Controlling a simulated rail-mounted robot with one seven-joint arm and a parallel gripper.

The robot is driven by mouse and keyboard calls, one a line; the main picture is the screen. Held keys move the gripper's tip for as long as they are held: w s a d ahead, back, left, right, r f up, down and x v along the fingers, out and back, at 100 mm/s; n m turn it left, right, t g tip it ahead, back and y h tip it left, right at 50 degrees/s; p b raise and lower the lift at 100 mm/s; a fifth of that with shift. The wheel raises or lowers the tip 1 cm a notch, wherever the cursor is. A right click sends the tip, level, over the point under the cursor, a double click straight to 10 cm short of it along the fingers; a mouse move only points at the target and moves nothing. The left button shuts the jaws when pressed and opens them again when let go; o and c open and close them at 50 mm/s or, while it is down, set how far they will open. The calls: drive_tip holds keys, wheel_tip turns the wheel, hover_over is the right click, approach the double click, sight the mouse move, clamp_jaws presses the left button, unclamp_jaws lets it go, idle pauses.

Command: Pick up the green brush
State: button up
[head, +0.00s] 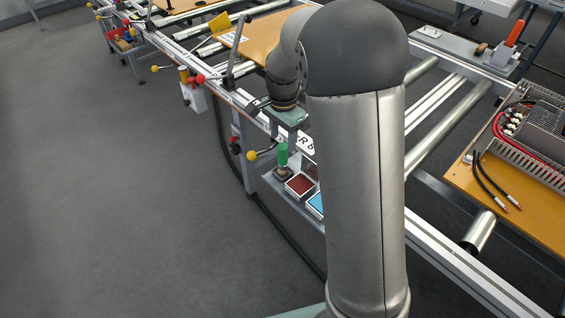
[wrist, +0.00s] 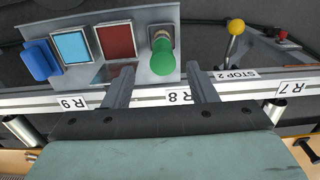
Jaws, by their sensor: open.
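The green brush (head: 283,154) stands upright with its green handle up at the left end of a grey shelf beside the rail in the head view. In the wrist view the green brush (wrist: 162,56) shows at the top, in a dark square holder. My gripper (wrist: 160,82) is open, its two fingers spread apart with nothing between them. The handle shows beyond the fingertips, roughly centred between them. In the head view my gripper (head: 291,128) is above the brush, and my arm covers part of the shelf.
A dark red tray (wrist: 116,41), a light blue tray (wrist: 72,47) and a blue block (wrist: 40,61) share the shelf (wrist: 160,14) with the brush. A yellow knob (wrist: 236,26) sticks up to the right. The labelled rail (wrist: 251,86) runs beneath my fingers.

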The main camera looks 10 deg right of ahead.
sight(283, 146)
drive_tip(key=shift+w+f, duration=0.2)
drive_tip(key=shift+f, duration=3.35)
drive_tip(key=c, duration=1)
